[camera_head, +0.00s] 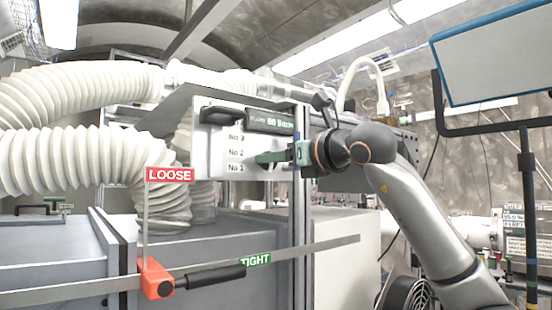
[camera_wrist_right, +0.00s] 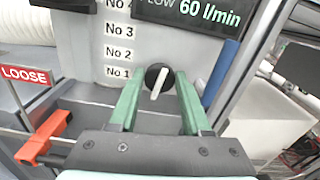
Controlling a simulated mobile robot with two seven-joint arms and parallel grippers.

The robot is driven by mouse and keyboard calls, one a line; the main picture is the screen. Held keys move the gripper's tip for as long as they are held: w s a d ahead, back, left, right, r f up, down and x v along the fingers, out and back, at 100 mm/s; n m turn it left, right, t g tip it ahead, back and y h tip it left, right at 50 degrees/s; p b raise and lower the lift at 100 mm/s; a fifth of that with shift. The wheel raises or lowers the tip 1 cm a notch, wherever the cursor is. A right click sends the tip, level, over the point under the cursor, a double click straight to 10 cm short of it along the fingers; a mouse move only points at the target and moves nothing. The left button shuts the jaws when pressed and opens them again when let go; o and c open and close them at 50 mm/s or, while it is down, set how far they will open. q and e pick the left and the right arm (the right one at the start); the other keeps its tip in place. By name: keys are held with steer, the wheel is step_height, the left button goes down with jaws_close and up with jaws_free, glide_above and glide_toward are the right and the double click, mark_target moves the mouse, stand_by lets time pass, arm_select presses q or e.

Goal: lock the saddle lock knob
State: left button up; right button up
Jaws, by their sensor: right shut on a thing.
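An orange saddle (camera_head: 156,279) sits on a long metal rail (camera_head: 325,243). Its black lever handle (camera_head: 215,277) points right, its end just below the green TIGHT label (camera_head: 256,260). A red LOOSE sign (camera_head: 170,175) stands above the saddle on a thin upright. In the right wrist view, the saddle (camera_wrist_right: 43,139) is at the left, apart from my gripper. My right gripper (camera_head: 266,158) is at the grey panel, its green fingers shut on a round black selector knob (camera_wrist_right: 159,79) with a white pointer. The fingers hide this knob in the head view. My left gripper is not in view.
A metal post (camera_head: 299,205) stands beside my right gripper. Ribbed white hoses (camera_head: 75,160) fill the left. A blue-edged board (camera_head: 500,55) on a stand is at the right.

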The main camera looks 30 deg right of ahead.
jaws_close()
arm_select(q)
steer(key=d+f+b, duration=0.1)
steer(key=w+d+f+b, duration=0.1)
steer(key=b, duration=0.1)
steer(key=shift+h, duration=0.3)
arm_select(e)
steer(key=m, duration=1.8)
steer(key=shift+d+f, duration=0.25)
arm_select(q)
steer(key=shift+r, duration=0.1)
arm_select(e)
steer(key=shift+m, duration=0.4)
